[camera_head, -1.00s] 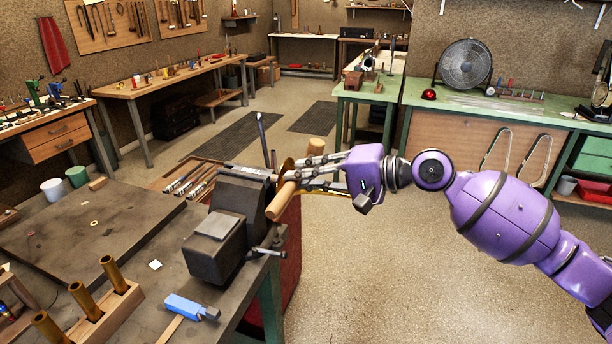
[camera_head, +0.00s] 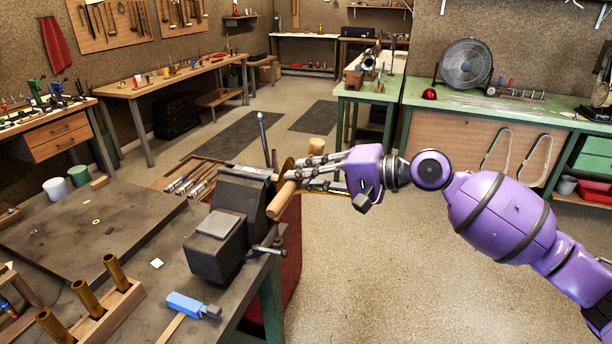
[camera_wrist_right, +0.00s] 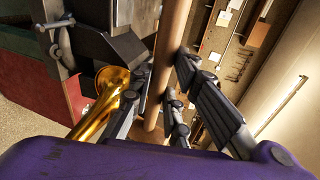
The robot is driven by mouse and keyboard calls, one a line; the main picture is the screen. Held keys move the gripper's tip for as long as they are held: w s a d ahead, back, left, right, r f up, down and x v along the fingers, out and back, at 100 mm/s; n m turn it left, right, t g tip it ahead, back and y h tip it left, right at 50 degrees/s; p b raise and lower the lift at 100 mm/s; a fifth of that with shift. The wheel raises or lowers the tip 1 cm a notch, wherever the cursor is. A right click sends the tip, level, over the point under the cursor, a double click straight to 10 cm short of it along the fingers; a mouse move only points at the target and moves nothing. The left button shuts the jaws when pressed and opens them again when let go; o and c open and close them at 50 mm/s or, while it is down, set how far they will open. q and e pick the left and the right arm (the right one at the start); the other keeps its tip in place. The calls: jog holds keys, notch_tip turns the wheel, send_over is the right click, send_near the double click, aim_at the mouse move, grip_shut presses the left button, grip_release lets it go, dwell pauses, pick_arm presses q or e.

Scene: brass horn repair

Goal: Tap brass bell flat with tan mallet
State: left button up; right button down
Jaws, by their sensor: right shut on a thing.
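The tan mallet (camera_head: 278,202) shows as a tan wooden cylinder between the fingers of my right gripper (camera_head: 300,172). It slants beside the vise (camera_head: 232,212) at the bench edge. In the right wrist view the mallet (camera_wrist_right: 172,50) runs up between my shut fingers. The brass bell (camera_wrist_right: 110,85) shows in the right wrist view with its flare toward the vise, just left of the mallet. In the head view only a gold edge of the bell (camera_head: 287,166) shows behind the mallet and fingers. Whether mallet and bell touch, I cannot tell. My left gripper is not in view.
A blue-headed hammer (camera_head: 187,304) lies on the near bench (camera_head: 140,235). A wooden rack (camera_head: 108,312) holds brass tubes at the lower left. Several tools lie in a tray (camera_head: 172,184) behind the vise. The floor (camera_head: 400,270) on the right is clear.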

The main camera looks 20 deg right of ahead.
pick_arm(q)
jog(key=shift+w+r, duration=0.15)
pick_arm(e)
jog(key=shift+r, duration=0.2)
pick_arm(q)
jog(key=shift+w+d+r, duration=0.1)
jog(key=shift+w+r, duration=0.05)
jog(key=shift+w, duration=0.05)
pick_arm(e)
jog(key=shift+f, duration=0.1)
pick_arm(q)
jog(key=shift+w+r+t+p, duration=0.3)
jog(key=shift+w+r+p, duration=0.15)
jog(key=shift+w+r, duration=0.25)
pick_arm(e)
jog(key=shift+a+f, duration=0.1)
jog(key=shift+f, duration=0.35)
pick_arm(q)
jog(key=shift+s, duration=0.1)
